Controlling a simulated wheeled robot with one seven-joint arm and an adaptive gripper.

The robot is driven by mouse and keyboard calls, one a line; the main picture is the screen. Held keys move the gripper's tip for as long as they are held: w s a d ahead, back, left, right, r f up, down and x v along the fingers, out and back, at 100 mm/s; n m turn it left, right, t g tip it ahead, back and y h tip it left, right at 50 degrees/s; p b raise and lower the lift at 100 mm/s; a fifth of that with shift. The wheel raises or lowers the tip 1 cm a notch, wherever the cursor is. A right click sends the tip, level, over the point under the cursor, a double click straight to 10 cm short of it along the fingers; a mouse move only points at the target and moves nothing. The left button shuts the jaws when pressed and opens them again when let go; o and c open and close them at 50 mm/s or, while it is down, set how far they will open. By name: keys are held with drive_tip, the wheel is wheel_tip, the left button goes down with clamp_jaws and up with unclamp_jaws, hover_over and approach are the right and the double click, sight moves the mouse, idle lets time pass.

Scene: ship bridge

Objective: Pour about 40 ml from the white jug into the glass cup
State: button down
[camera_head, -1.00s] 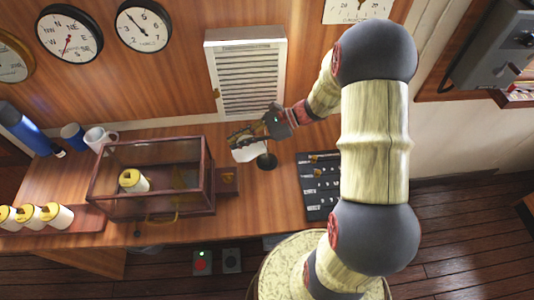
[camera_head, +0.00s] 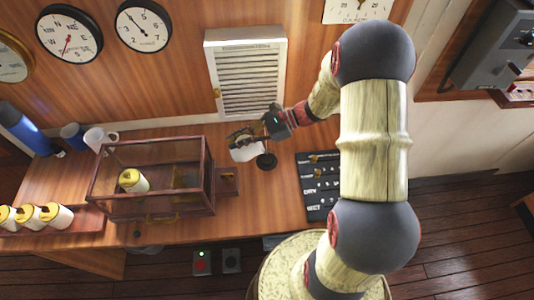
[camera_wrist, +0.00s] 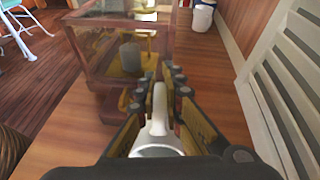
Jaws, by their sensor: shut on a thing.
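The white jug (camera_head: 246,152) is held in my gripper (camera_head: 244,138), above the desk and in front of the wall vent. In the wrist view the jug (camera_wrist: 158,143) shows between the fingers of my gripper (camera_wrist: 168,88), which are shut on it. Its round white rim faces the wrist camera. The fingers and wrist cover part of the jug, and I cannot see its contents. I cannot make out the glass cup in either view.
A wood-framed glass case (camera_head: 152,208) stands left of my gripper, with a white, yellow-topped canister (camera_head: 133,180) inside. A white mug (camera_head: 97,138) and blue cup (camera_head: 73,136) stand behind. A black round base (camera_head: 266,161) is beside the jug. A dark panel (camera_head: 318,190) lies right.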

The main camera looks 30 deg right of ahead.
drive_tip(key=shift+r, duration=0.15)
idle(0.3)
drive_tip(key=shift+d+y+b, duration=0.3)
drive_tip(key=shift+y, duration=0.3)
idle(0.7)
drive_tip(key=shift+w+a+f+h+p, duration=0.1)
drive_tip(key=shift+a+f+h+p, duration=0.15)
drive_tip(key=shift+a+h, duration=0.25)
drive_tip(key=shift+a+f+h+p, duration=0.2)
drive_tip(key=shift+a+h, duration=0.2)
drive_tip(key=shift+h, duration=0.2)
drive_tip(key=shift+a+r+g+h+p, duration=0.15)
drive_tip(key=shift+a+g+h+p, duration=0.15)
drive_tip(key=shift+h+p, duration=0.35)
drive_tip(key=shift+w+a+h, duration=0.1)
drive_tip(key=shift+w+h, duration=0.05)
drive_tip(key=shift+h, duration=0.1)
drive_tip(key=shift+f, duration=0.3)
drive_tip(key=g+h+p, duration=0.1)
drive_tip(key=h+p, duration=0.1)
drive_tip(key=p, duration=0.1)
drive_tip(key=shift+a+f+p, duration=0.15)
drive_tip(key=shift+p, duration=0.15)
drive_tip(key=shift+a+f+h, duration=0.15)
drive_tip(key=shift+f+h, duration=0.15)
drive_tip(key=shift+f, duration=0.4)
